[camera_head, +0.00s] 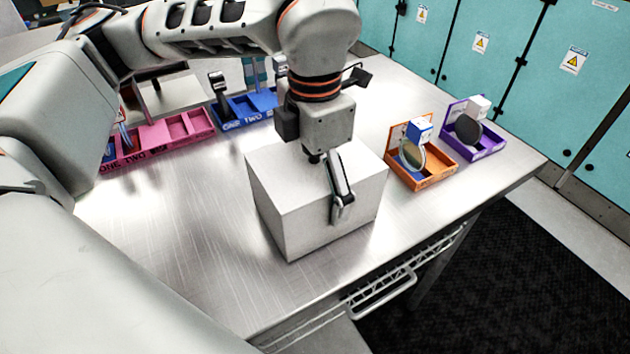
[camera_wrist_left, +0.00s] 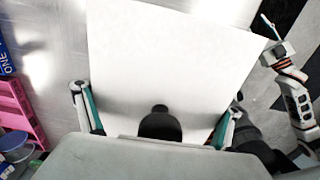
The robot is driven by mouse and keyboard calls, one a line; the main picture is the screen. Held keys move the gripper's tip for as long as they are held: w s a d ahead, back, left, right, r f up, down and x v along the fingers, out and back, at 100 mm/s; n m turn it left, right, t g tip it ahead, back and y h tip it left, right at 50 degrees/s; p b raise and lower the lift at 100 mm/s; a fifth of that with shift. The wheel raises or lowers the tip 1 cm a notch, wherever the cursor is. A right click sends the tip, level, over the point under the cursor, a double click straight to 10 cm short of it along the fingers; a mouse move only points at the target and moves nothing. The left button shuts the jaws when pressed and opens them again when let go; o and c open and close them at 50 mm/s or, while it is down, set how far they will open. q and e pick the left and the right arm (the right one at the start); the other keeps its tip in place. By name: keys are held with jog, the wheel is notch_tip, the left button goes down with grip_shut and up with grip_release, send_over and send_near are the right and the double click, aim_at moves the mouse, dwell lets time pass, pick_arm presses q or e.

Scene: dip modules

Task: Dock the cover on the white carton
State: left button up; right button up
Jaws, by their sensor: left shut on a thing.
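A plain white box shape (camera_head: 290,195) stands on the metal table. Its top and two sides show, and I see no seam between cover and carton, so I cannot tell how the two sit together. My left gripper (camera_head: 338,190) is above it, with one finger over the edge onto the near right side. In the left wrist view, the white top (camera_wrist_left: 170,60) fills the middle, and the left gripper's fingers (camera_wrist_left: 158,125) are wide apart at its two sides, shut on it. My right gripper (camera_wrist_left: 268,32) shows small at upper right; its jaw state is unclear.
An orange tray (camera_head: 428,180) and a purple tray (camera_head: 488,150), each with a disc and a small box, stand right of the white box. A pink tray (camera_head: 165,150) and a blue tray (camera_head: 235,118) are behind left. The table's front left is clear.

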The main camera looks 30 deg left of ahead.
pick_arm(q)
jog(key=shift+r, duration=0.1)
jog(key=shift+f, duration=0.25)
jog(key=o, duration=0.9)
notch_tip(320, 180, up, 13)
jog(key=shift+f+p, duration=0.2)
jog(key=shift+p, duration=0.4)
